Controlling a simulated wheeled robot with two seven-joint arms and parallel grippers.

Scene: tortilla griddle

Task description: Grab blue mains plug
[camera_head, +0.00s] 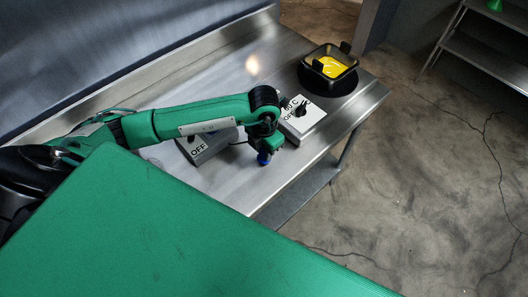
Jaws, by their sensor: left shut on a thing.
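My left arm reaches in from the left over the steel table, and its gripper (267,148) points down near the table's front edge. The blue mains plug (263,159) shows as a small blue patch at the gripper's tip, and the gripper is shut on it. Most of the plug is hidden by the gripper. My right gripper is not in view.
A grey box marked OFF (205,147) lies partly under my left arm. A white control box with a black knob (303,121) sits right of the gripper. A griddle pan with yellow contents (331,62) stands at the far right end. The front table edge is close.

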